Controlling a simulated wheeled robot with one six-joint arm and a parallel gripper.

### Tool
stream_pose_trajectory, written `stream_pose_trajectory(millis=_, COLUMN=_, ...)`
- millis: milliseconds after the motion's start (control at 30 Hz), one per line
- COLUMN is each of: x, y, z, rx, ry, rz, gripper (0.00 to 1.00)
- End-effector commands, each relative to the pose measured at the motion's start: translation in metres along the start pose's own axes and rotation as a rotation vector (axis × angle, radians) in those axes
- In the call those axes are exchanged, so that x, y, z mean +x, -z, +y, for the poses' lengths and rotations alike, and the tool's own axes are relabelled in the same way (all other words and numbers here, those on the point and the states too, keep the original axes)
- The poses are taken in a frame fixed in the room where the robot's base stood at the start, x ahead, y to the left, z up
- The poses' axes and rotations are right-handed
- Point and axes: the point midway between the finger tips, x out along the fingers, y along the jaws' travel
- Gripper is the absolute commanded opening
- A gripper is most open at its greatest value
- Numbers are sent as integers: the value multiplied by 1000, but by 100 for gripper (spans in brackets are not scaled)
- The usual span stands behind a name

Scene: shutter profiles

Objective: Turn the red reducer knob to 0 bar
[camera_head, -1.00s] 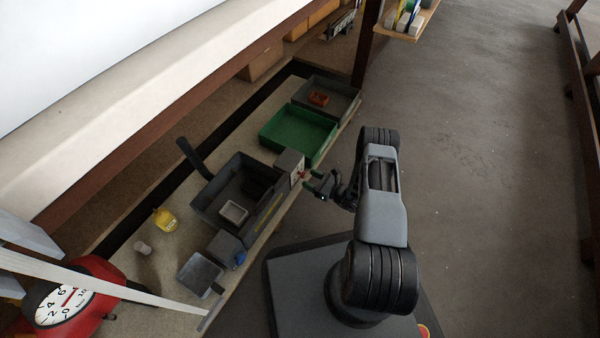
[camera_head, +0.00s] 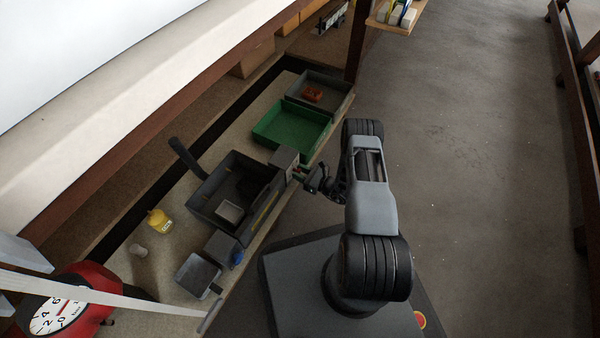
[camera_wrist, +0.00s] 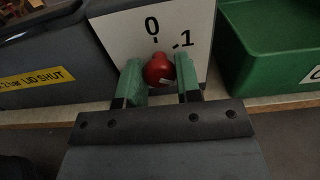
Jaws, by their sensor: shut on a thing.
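The round red knob (camera_wrist: 160,70) sits on the white front plate (camera_wrist: 124,42) of a grey box, printed with "0" and "1" and short tick marks. A small bump at the knob's top faces up, roughly toward the 0 mark; its exact setting is hard to tell. My gripper (camera_wrist: 160,84) is shut on the knob, with one green finger on each side. In the head view the grey box (camera_head: 285,158) stands on the bench edge, with my gripper (camera_head: 308,176) at its front; the knob is mostly hidden there.
A dark grey bin (camera_head: 210,205) with a "LID SHUT" label stands left of the box, a green tray (camera_head: 262,137) right of it. A red dial gauge (camera_head: 95,280) stands at the bench's near left. Open floor (camera_head: 460,150) lies to the right.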

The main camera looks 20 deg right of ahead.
Motion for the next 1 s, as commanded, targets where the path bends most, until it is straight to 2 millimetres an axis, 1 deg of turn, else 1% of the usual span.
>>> stream_pose_trajectory(millis=33, x=0, y=0, z=0, rx=0, ry=-1, rz=0, gripper=21)
stream_pose_trajectory(millis=167, x=0, y=0, z=0, rx=0, ry=-1, rz=0, gripper=9)
stream_pose_trajectory(millis=200, x=0, y=0, z=0, rx=0, ry=-1, rz=0, gripper=8)
stream_pose_trajectory(millis=367, x=0, y=0, z=0, rx=-13, ry=-1, rz=0, gripper=8)
stream_pose_trajectory(millis=567, x=0, y=0, z=0, rx=-93, ry=-1, rz=0, gripper=8)
stream_pose_trajectory(millis=767, x=0, y=0, z=0, rx=-254, ry=-1, rz=0, gripper=8)
stream_pose_trajectory(millis=1000, x=0, y=0, z=0, rx=-483, ry=-1, rz=0, gripper=8)
